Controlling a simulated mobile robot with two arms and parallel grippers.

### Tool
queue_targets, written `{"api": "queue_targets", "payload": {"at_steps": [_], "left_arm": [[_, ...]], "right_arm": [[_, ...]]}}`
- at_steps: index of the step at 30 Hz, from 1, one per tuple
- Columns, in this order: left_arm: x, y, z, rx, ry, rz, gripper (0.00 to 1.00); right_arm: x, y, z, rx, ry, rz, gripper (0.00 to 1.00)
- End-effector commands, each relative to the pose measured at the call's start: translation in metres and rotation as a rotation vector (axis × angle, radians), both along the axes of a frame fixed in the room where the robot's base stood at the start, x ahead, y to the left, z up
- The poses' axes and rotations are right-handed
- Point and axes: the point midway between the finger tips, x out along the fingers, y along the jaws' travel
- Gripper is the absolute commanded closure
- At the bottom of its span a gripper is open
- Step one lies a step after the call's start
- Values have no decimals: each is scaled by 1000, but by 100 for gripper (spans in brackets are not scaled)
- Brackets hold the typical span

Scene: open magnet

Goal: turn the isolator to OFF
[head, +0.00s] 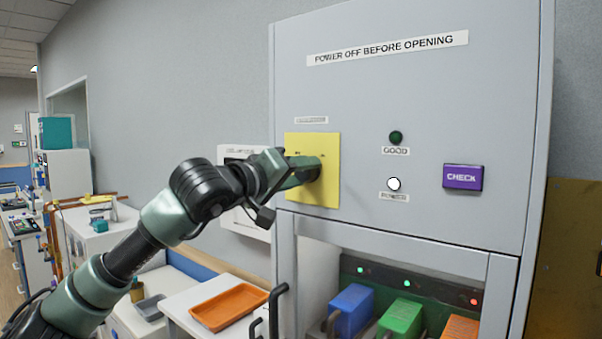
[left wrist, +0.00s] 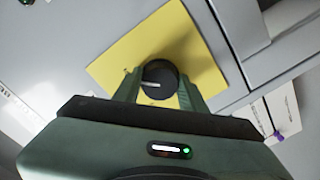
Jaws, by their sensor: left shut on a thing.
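The isolator is a round black knob (left wrist: 160,82) on a yellow square plate (head: 325,192) on the grey cabinet front. The plate also shows in the left wrist view (left wrist: 195,45). A pale mark shows on the knob's face. My left gripper (head: 308,170) is at the plate, its fingers on either side of the knob and shut on it. In the head view the gripper hides most of the knob. The small lettering on the plate is too small to read. My right gripper is not in view.
The cabinet (head: 410,110) carries a "POWER OFF BEFORE OPENING" label (head: 388,48), a dark green GOOD lamp (head: 396,138), a white lit lamp (head: 394,184) and a purple CHECK button (head: 463,177). Below are blue (head: 351,309) and green (head: 400,319) blocks. An orange tray (head: 228,309) lies left.

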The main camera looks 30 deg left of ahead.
Motion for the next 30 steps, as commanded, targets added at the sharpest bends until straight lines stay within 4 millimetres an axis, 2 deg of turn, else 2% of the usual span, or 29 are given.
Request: {"api": "queue_targets", "payload": {"at_steps": [11, 30], "left_arm": [[0, -1, -3, -130, 12, 0, 99], [0, -1, -2, -715, 59, 0, 99]], "right_arm": [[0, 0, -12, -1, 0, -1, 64], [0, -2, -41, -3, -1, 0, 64]]}}
